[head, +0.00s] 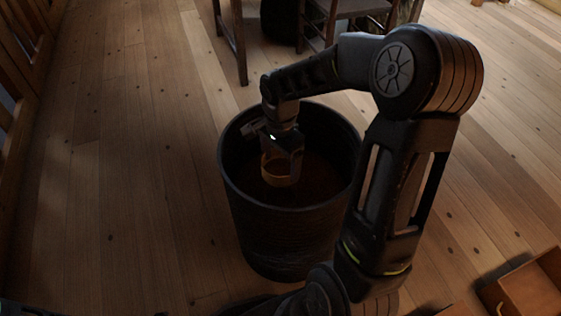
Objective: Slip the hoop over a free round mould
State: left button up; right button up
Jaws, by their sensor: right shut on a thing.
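My right gripper (285,150) reaches down into a dark round bin and is shut on a small tan, ring-like thing, which looks like the hoop (280,181). The hoop is inside the bin's mouth, below the rim, with its upper part partly covered by the fingers. I cannot tell whether it touches anything below. No round mould can be made out in the dark inside of the bin or elsewhere. My left gripper is not in view.
The dark bin (285,235) stands on the plank floor (120,170), its wall all around my right gripper. A dark wooden chair (345,10) stands behind it. An open wooden box (530,290) is at the lower right. The floor on the left is clear.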

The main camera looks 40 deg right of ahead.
dwell(0.3)
jog(key=w+a+r+n, duration=0.3)
jog(key=n, duration=0.1)
jog(key=w+a+r+n, duration=0.3)
jog(key=w+a+n, duration=0.1)
jog(key=w+a+r+n, duration=0.3)
jog(key=w+a, duration=0.1)
jog(key=shift+r+n, duration=0.25)
jog(key=shift+n, duration=0.15)
jog(key=w+a+r+n, duration=0.1)
jog(key=a+r+n, duration=0.1)
jog(key=a, duration=0.6)
jog(key=w+a+r+n, duration=0.1)
jog(key=a+r+n, duration=0.1)
jog(key=a, duration=0.7)
jog(key=shift+a+n, duration=0.15)
jog(key=shift+n, duration=0.35)
